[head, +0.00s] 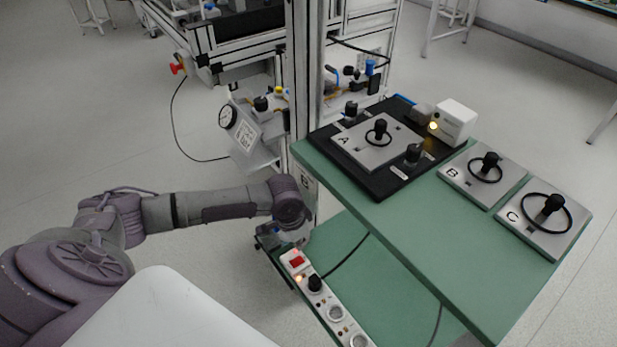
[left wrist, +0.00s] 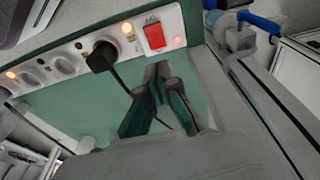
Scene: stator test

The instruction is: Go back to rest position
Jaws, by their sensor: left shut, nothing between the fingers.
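My left arm reaches in from the left in the head view, over the lower green shelf (head: 345,255). My left gripper (left wrist: 158,78) shows in the left wrist view with its two fingers together and nothing between them. It is close to a white power strip (left wrist: 80,60) with a lit red switch (left wrist: 154,36) and a black plug (left wrist: 102,57). In the head view the gripper is mostly hidden behind my wrist, and the power strip (head: 325,300) lies just below it. My right gripper is in neither view.
The green upper table (head: 415,235) carries a black base (head: 385,178) with plate A (head: 365,150), and plates B (head: 505,182) and C (head: 528,238), each with a black knob and ring. A white box (head: 457,120) stands behind. A frame post and gauge (head: 228,117) stand near my left wrist.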

